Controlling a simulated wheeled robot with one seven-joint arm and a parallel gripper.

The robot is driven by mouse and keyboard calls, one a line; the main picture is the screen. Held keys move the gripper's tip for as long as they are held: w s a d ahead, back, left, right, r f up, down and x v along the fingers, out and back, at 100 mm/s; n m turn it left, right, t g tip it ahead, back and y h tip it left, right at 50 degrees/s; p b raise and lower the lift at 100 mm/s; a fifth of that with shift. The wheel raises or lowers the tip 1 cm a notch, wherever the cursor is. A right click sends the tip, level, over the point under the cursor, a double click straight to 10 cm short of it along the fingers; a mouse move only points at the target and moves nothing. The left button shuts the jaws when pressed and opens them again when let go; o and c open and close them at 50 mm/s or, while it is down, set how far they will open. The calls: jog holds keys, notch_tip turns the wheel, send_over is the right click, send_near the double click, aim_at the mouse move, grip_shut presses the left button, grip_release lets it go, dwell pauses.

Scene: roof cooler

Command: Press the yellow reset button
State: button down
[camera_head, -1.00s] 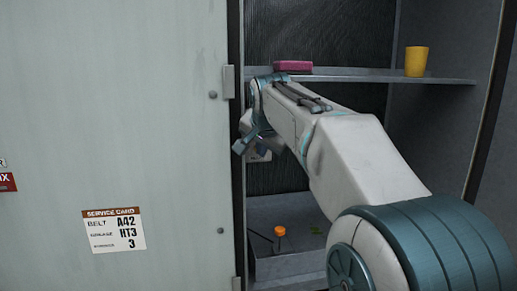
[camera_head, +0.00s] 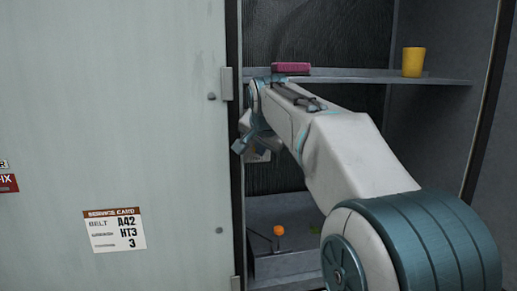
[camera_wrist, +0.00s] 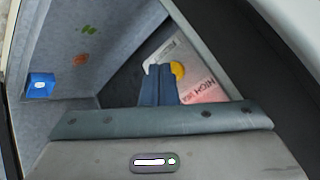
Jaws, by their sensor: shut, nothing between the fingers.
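The yellow button (camera_wrist: 178,69) shows in the wrist view as a round yellow disc, partly covered by my fingers. It sits by a pale and reddish label (camera_wrist: 195,75) with large letters. My gripper (camera_wrist: 160,68) is shut and empty, its blue fingertips just left of the disc in the picture. I cannot tell whether they touch it. In the head view I cannot make out the button, and my arm reaches into the open cabinet, with my wrist by the left edge of the opening.
A shelf (camera_head: 440,80) crosses the cabinet above my wrist. It holds a maroon block (camera_head: 291,68) and a yellow cup (camera_head: 413,62). A closed grey panel (camera_head: 120,120) with a service card (camera_head: 115,230) fills the left. An orange-topped item (camera_head: 279,231) stands low inside. A blue box (camera_wrist: 40,87) shows in the wrist view.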

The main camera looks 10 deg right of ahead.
jog(key=shift+w+a+r, duration=0.15)
jog(key=shift+w+r, duration=0.1)
dwell(0.5)
jog(key=shift+f, duration=0.1)
jog(key=shift+a+f+b, duration=0.2)
jog(key=shift+f+b, duration=0.15)
jog(key=shift+f, duration=0.2)
jog(key=shift+s+f, duration=0.1)
jog(key=shift+f, duration=0.05)
jog(key=s+b, duration=0.2)
jog(key=s, duration=0.2)
jog(key=shift+s+a+b, duration=0.1)
jog(key=shift+s+b, duration=0.15)
jog(key=shift+b, duration=0.1)
